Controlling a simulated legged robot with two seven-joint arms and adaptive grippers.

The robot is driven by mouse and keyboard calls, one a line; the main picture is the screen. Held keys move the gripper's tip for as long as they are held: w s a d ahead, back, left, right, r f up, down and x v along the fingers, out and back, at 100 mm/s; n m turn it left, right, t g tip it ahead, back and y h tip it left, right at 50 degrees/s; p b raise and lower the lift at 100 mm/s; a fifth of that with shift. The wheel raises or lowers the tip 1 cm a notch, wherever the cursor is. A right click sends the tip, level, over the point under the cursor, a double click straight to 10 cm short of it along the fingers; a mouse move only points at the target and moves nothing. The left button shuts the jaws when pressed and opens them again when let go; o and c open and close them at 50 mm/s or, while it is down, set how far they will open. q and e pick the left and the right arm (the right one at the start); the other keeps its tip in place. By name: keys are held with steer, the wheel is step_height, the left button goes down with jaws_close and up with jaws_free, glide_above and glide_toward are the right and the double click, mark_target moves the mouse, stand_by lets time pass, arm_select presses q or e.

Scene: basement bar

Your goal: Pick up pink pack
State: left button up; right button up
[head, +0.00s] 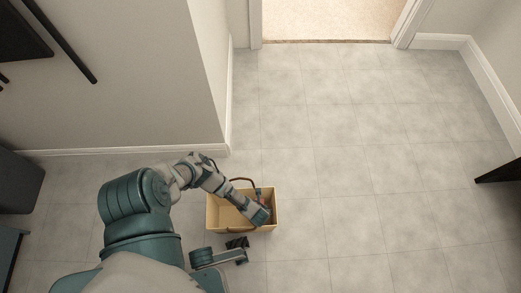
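I cannot make out a pink pack in the head view. A tan open box (216,222) with a thin dark curved strip at its back edge stands on the floor. My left arm comes in from the left and reaches over the box. Its gripper end (261,214) is inside the box's right part, and its fingers are too small and covered to read. A small reddish-brown patch (266,197) shows beside it, unclear what it is. A dark, finger-like part, seemingly my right gripper (238,243), is at the box's front edge; its opening is unclear.
The grey tiled floor (370,200) is clear to the right of the box and behind it. A wall corner (229,145) stands close behind left. A doorway (325,20) opens at the back. A dark object (500,172) juts in at the right edge. Dark furniture (18,180) stands left.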

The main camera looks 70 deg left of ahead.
arm_select(q)
steer(key=shift+f, duration=0.15)
steer(key=shift+f, duration=0.1)
stand_by(0.4)
jaws_close()
